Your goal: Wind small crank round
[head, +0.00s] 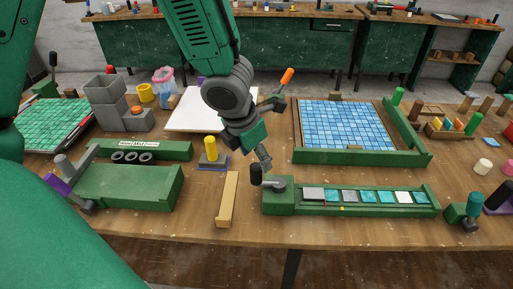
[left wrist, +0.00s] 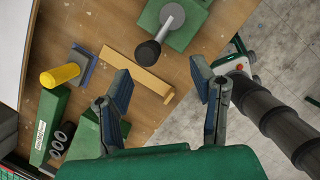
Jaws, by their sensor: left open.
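The small crank has a black knob (head: 256,174) on a grey arm and hub (head: 276,184). It sits on the green block at the left end of a long green tray (head: 365,211). In the left wrist view the knob (left wrist: 147,54) and grey arm (left wrist: 172,22) show just beyond the fingertips, roughly between them. My left gripper (head: 256,150) is open and empty, above and close to the crank; I see no contact. Its spread fingers show in the left wrist view (left wrist: 160,79). My right gripper is not in view.
A wooden strip (head: 228,199) lies left of the crank, with a yellow-handled tool (head: 211,149) behind it. A green frame with blue mosaic sheeting (head: 345,124) lies behind the tray. A green box (head: 128,187) stands at the left. The table's front edge is close.

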